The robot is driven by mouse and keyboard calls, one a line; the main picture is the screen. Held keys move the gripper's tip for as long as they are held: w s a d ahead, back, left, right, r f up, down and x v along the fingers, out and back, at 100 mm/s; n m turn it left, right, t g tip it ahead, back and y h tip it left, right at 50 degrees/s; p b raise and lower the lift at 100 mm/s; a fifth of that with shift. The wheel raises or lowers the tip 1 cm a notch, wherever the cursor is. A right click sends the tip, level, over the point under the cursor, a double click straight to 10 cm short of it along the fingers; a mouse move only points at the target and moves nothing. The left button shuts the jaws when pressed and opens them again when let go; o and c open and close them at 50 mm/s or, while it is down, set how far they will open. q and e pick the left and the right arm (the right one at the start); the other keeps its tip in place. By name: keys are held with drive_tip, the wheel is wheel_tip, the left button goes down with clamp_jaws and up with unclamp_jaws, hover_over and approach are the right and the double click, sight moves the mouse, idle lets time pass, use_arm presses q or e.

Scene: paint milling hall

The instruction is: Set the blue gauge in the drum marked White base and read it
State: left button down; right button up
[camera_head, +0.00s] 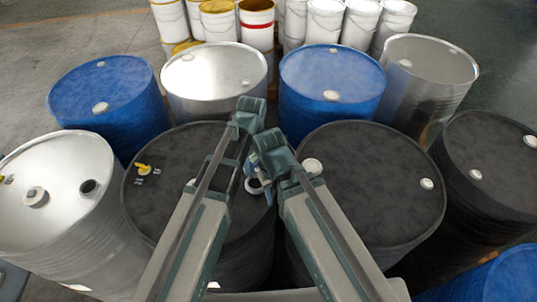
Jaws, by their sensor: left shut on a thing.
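My left gripper (252,168) shows small between my two forearms, over the right part of a black drum (190,150). It is shut on a small blue and white thing with a ring (258,187), which seems to be the blue gauge, mostly hidden by the arms. A silver drum (60,165) at the left has a dark open hole (90,187) in its lid, apart from the gripper. No drum marking is legible, so I cannot tell which is White base. My right forearm comes in from below, but its gripper fingers do not show.
Another black drum (375,180) stands right of centre, with one more at the far right. Blue drums (332,75) and silver drums (213,75) stand behind. A yellow fitting (143,168) sits on the left black drum. White pails (325,22) stand at the back.

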sight(254, 155)
use_arm(q)
drive_tip(key=shift+r+m, duration=0.6)
drive_tip(key=shift+f+b, duration=2.5)
drive_tip(key=shift+f, duration=0.25)
drive_tip(key=shift+f, duration=0.2)
drive_tip(key=shift+f+b, duration=0.5)
drive_tip(key=shift+b, duration=0.2)
drive_tip(key=shift+f+b, duration=1)
drive_tip(key=shift+f, duration=0.05)
unclamp_jaws()
drive_tip(key=shift+r, duration=0.15)
wheel_tip(254, 155, up, 14)
drive_tip(key=p, duration=1.4)
drive_tip(key=shift+s+a, duration=0.1)
drive_tip(key=shift+a, duration=0.05)
drive_tip(key=shift+f, duration=0.25)
